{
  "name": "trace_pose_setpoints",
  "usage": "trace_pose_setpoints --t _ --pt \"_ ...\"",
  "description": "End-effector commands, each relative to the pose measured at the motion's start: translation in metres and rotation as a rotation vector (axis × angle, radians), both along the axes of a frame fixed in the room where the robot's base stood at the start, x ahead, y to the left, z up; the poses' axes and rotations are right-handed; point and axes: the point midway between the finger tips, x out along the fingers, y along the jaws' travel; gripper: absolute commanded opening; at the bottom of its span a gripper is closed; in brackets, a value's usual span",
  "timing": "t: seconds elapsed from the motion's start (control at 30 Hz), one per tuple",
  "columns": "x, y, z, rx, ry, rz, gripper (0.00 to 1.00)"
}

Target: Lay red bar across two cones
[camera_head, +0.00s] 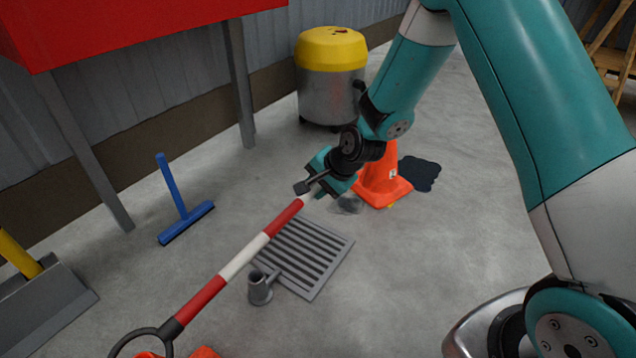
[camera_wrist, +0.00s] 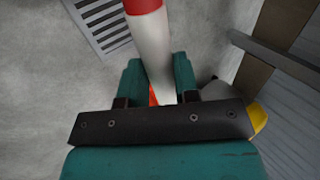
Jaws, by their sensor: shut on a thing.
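The red-and-white striped bar (camera_head: 238,259) slants from my gripper down to the lower left in the head view, ending in a black ring (camera_head: 140,338). My gripper (camera_head: 318,181) is shut on its far end, at a white band (camera_wrist: 152,50) seen between the fingers in the wrist view. One orange cone (camera_head: 382,183) stands behind my gripper, partly hidden by it. A second orange thing, likely the other cone (camera_head: 204,352), shows only at the bottom edge near the ring. Whether the bar touches either cone I cannot tell.
A floor grate (camera_head: 303,255) lies under the bar, with a small grey holder (camera_head: 261,288) beside it. A blue squeegee (camera_head: 183,213), a yellow-lidded drum (camera_head: 331,75), a red table (camera_head: 130,25), a grey dustpan (camera_head: 45,305) and a dark puddle (camera_head: 419,173) surround the open floor.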

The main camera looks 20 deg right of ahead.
Motion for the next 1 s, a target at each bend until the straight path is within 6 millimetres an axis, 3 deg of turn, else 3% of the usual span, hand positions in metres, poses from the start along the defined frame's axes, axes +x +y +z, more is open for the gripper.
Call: trace_pose_setpoints --t 1.0 --pt "0.0 0.0 -0.042 0.001 -0.001 0.0 0.0"
